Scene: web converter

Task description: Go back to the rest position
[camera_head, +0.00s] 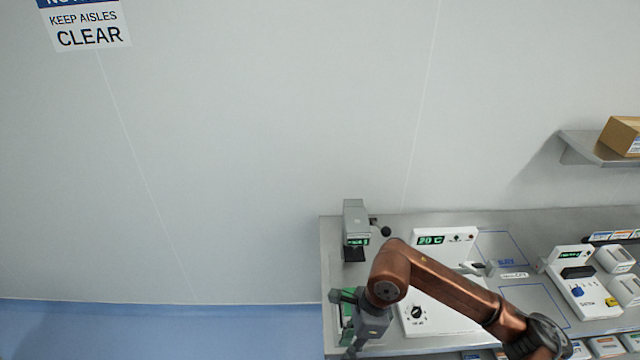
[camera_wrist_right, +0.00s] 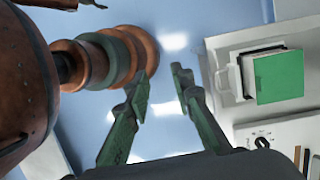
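My right arm, copper coloured, comes in from the lower right in the head view. Its gripper (camera_head: 343,323) is over the left end of the steel bench (camera_head: 333,232). In the right wrist view the two green-grey fingers (camera_wrist_right: 163,88) stand apart with nothing between them, and the blue floor shows beyond. A green block on a white holder (camera_wrist_right: 277,76) is to the right of the fingers and apart from them in that view. In the head view this green item is partly hidden by the gripper. My left gripper is in neither view.
A white panel with a green display (camera_head: 443,240) and a dial stands on the bench, partly behind my arm. A grey device (camera_head: 356,222) stands at the back left. A white unit (camera_head: 583,285) is at the right. A wall shelf (camera_head: 585,147) holds a carton (camera_head: 618,134). Blue floor (camera_head: 160,330) is clear.

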